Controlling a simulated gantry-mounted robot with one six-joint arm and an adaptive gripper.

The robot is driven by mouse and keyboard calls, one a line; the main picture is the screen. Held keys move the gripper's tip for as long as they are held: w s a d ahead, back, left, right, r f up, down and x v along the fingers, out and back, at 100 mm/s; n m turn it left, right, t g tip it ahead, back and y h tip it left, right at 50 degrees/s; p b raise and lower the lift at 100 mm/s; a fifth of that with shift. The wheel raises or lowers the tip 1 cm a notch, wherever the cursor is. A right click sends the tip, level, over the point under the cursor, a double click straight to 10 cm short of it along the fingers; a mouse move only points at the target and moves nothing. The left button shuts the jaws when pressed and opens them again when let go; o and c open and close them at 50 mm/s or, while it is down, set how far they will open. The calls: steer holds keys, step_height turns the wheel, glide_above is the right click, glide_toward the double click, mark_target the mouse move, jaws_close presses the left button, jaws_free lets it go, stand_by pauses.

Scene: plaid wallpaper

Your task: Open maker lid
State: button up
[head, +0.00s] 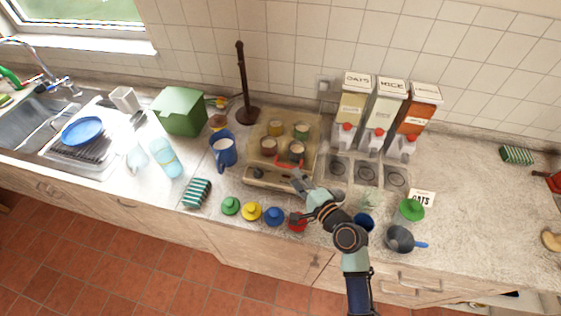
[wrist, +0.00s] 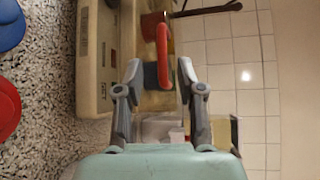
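The maker (head: 257,176) is a beige box with a see-through, yellowish lid (head: 262,122) that looks closed over several cups. My gripper (head: 297,178) is at the maker's front right edge in the head view. In the wrist view my gripper (wrist: 159,70) has its fingers spread, one on each side of a red curved handle (wrist: 162,45). The maker's beige body (wrist: 95,60) is just left of the fingers there. I cannot tell whether the fingers touch the handle or which part it belongs to.
Green, yellow, blue and red lids (head: 251,212) lie along the front edge. A blue mug (head: 223,150) stands left of the maker. Dispensers (head: 386,108) stand behind at the right, and a grey pan (head: 399,239) is at the front right. A dark post (head: 243,85) rises behind.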

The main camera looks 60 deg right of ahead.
mark_target(287, 167)
steer(key=x, duration=0.7)
steer(key=shift+r+b, duration=0.15)
steer(key=shift+b, duration=0.2)
steer(key=shift+s, duration=0.1)
jaws_close()
